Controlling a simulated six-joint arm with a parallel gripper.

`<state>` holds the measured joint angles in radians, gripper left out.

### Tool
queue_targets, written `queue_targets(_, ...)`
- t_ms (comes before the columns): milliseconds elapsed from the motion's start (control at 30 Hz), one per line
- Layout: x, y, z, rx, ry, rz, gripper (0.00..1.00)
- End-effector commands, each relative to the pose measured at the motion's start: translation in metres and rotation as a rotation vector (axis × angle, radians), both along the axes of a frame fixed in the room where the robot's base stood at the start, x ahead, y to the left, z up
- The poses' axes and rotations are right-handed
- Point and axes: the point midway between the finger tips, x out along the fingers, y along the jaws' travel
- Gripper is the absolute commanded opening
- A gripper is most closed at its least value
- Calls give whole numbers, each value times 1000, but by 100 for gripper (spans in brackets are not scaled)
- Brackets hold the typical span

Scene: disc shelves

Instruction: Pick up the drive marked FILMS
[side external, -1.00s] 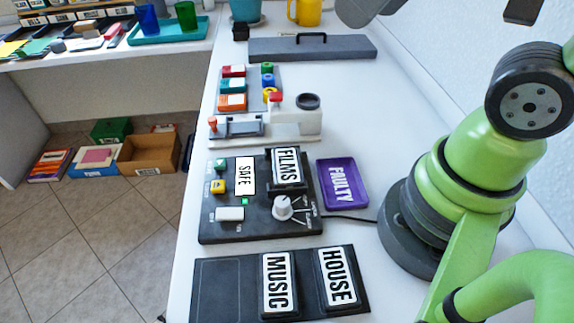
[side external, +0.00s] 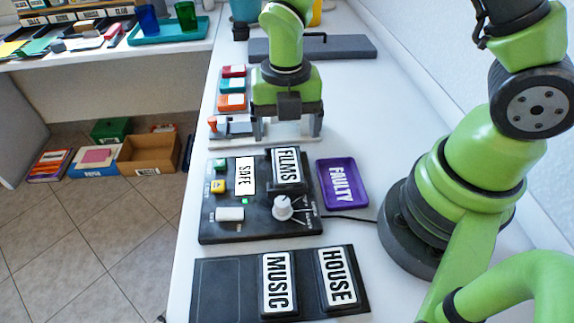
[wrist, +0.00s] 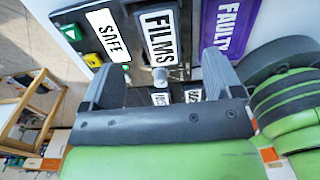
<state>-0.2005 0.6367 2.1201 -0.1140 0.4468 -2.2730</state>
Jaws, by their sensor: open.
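The drive marked FILMS (side external: 287,167) is black with a white label and stands in the black control panel (side external: 222,228), right of the SAFE label (side external: 244,176). My gripper (side external: 287,126) is open and empty, above and just behind the panel, over the white device. In the wrist view my gripper's two fingers (wrist: 165,80) are spread apart, and the FILMS drive (wrist: 160,38) shows beyond them, between them and apart from both.
A purple FAULTY tray (side external: 343,184) lies right of the panel. Drives marked MUSIC (side external: 279,283) and HOUSE (side external: 338,277) rest on a dark rack (side external: 225,290) in front. A knob (side external: 283,207) stands close before the FILMS drive. A grey slab (side external: 345,48) lies behind.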

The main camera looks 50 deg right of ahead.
Motion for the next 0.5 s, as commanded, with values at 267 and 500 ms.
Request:
queue_targets(267, -1, 0, -25, 0, 3, -4, 85)
queue_targets(500, -1, 0, -59, -1, 3, -4, 85)
